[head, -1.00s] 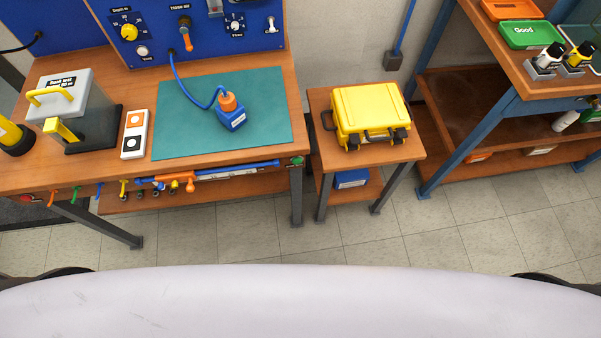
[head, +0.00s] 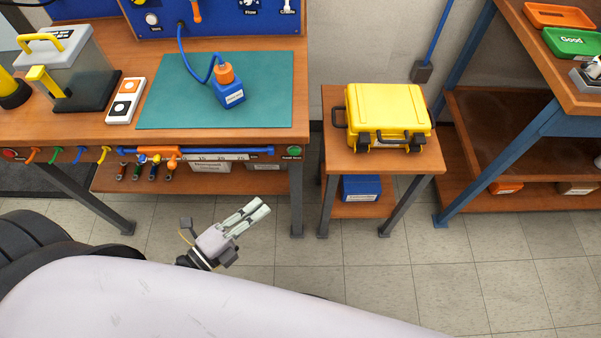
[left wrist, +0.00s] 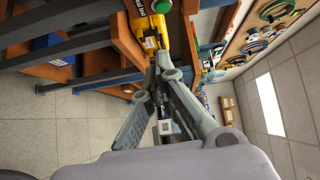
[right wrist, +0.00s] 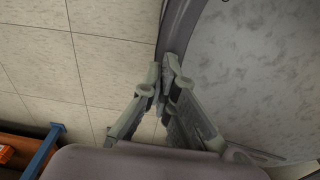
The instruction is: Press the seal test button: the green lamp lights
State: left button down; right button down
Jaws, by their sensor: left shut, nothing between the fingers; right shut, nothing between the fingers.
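A round green button (head: 293,152) with a small label sits at the right end of the workbench's front edge in the head view. The label is too small to read surely. I cannot make out a lit green lamp. My left gripper (head: 261,207) is below and in front of the bench edge, apart from the button, pointing up and right. It is shut and empty, and its fingers meet in the left wrist view (left wrist: 162,65). My right gripper (right wrist: 168,66) is shut and empty over floor tiles; it is out of the head view.
A yellow case (head: 387,115) stands on a small table (head: 380,163) to the right. A rack stands further right. Floor in front is clear.

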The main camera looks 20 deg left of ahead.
aim_at(294, 151)
pick_arm(q)
jog(key=shift+d+r, duration=0.2)
jog(key=shift+r, duration=0.1)
pick_arm(e)
jog(key=shift+a, duration=0.5)
pick_arm(q)
jog(key=w+a+p+x, duration=0.1)
jog(key=a+x, duration=0.1)
jog(key=x, duration=1.1)
jog(key=shift+a, duration=0.2)
pick_arm(e)
jog(key=shift+w+d+r, duration=0.1)
jog(key=shift+d+r, duration=0.35)
jog(key=shift+r, duration=0.25)
